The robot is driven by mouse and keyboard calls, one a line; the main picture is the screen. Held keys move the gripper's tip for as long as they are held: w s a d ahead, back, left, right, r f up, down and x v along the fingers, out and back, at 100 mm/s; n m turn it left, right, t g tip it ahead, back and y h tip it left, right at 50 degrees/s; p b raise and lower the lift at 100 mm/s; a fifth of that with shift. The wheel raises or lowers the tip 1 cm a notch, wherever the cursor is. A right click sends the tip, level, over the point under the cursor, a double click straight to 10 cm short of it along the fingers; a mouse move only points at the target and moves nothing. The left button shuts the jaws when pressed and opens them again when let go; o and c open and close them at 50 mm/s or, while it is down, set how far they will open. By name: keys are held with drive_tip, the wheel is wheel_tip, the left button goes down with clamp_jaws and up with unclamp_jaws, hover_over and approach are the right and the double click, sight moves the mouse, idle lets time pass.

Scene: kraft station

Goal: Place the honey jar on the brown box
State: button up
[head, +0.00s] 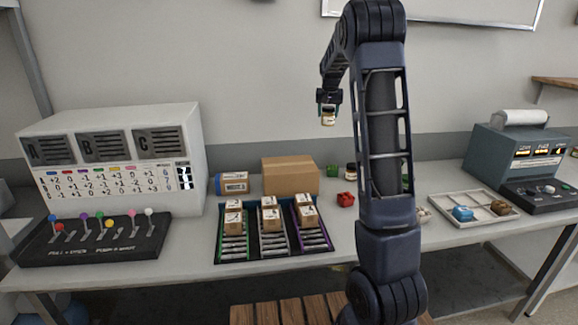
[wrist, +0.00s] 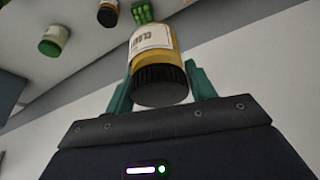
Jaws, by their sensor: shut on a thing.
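My gripper (head: 327,106) is shut on the honey jar (head: 328,118) and holds it in the air, high above the table. In the wrist view the honey jar (wrist: 158,60) shows a black lid, a pale label and a golden body between the green fingers of my gripper (wrist: 160,85). The brown box (head: 290,178) stands on the table at the back, below and to the left of the jar. Its top is flat and bare.
A tray with three lanes of small cartons (head: 272,250) lies in front of the box.

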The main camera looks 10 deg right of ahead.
drive_tip(key=s+a+r+n+y, duration=0.1)
drive_tip(key=a+r+n, duration=0.1)
drive_tip(key=a, duration=0.7)
drive_tip(key=s+a+r+n, duration=0.1)
drive_tip(key=s+a+r, duration=0.1)
drive_tip(key=a, duration=0.7)
hover_over(289, 163)
drive_tip(key=f, duration=2)
drive_tip(key=shift+s, duration=0.2)
drive_tip(key=shift+f, duration=0.2)
drive_tip(key=o, duration=1.2)
